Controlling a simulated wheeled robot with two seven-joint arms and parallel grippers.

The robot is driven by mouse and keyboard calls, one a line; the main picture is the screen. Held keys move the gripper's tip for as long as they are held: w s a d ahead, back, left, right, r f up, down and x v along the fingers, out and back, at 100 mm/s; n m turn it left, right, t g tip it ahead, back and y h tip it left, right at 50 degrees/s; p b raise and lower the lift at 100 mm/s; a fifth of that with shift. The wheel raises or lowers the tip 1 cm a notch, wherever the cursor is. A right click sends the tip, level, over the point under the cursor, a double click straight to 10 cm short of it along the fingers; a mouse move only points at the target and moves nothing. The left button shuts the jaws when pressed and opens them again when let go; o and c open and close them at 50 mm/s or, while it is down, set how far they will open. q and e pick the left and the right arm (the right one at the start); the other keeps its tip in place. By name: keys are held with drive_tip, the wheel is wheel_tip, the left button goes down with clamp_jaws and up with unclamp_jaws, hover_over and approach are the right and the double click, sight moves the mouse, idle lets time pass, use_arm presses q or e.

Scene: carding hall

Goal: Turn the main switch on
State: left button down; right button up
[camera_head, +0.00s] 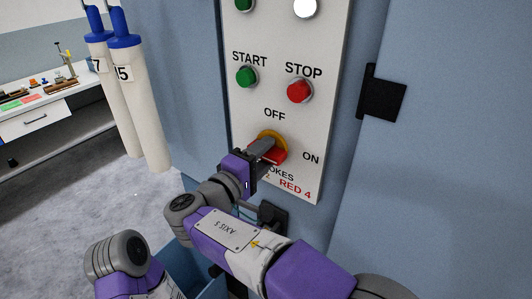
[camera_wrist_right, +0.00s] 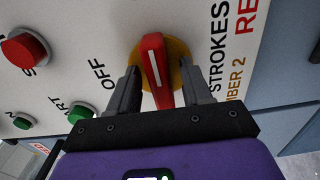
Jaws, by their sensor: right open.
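The main switch (camera_head: 279,157) is a red handle on a yellow round plate, low on the white panel, with OFF above it and ON to its lower right. In the right wrist view the red handle (camera_wrist_right: 152,70) with a white line stands between my fingers, lengthwise along them and across the OFF side. My right gripper (camera_head: 264,148) is open at the switch, one finger on each side of the handle, and it also shows in the wrist view (camera_wrist_right: 163,88). It partly hides the switch in the head view. My left gripper is out of view.
The panel (camera_head: 325,110) carries a green START button (camera_head: 247,76) and a red STOP button (camera_head: 300,90) above the switch. A black latch (camera_head: 382,97) sticks out on the blue cabinet to the right. Tall cream cylinders (camera_head: 142,110) and a workbench (camera_head: 35,122) stand left.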

drive_tip(key=v, duration=0.6)
drive_tip(key=shift+s+a+p, duration=0.2)
drive_tip(key=shift+s+p, duration=0.05)
drive_tip(key=shift+p, duration=0.05)
